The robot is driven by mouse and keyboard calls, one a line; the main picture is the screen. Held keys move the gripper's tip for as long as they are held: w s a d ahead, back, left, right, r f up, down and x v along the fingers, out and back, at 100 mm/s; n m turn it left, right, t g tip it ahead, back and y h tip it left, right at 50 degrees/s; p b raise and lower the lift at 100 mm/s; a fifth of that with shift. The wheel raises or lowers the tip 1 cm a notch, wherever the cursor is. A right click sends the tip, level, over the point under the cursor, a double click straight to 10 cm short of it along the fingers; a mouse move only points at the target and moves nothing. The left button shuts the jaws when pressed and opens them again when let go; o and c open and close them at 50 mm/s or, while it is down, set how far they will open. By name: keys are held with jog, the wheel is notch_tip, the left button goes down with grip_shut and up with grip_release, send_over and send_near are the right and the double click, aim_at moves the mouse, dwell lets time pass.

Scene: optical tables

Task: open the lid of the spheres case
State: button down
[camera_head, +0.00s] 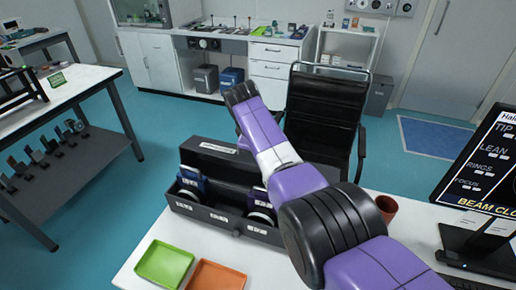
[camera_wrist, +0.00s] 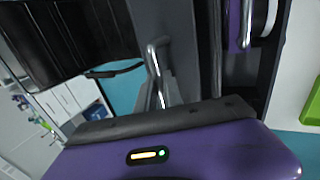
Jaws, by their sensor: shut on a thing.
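The dark case (camera_head: 215,213) stands on the white table, its front bearing small white labels. Its lid (camera_head: 205,160) is raised at the back and the inside shows. A blue holder (camera_head: 192,183) with a pale round piece sits in the left part; another pale round piece (camera_head: 262,218) shows at the right, partly behind my arm. In the wrist view, my gripper's silver fingers (camera_wrist: 154,65) are close together at the grey lid panel (camera_wrist: 184,40), shut on its edge. The exact contact is hard to see. My arm hides my gripper in the head view.
A green tray (camera_head: 164,263) and an orange tray (camera_head: 216,276) lie in front of the case. A brown cup (camera_head: 387,207) and a monitor (camera_head: 483,165) stand to the right. A black chair (camera_head: 325,110) is close behind the table.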

jog(key=shift+f, duration=0.1)
dwell(0.3)
jog(key=c, duration=1.8)
grip_release()
jog(key=shift+v, duration=3.95)
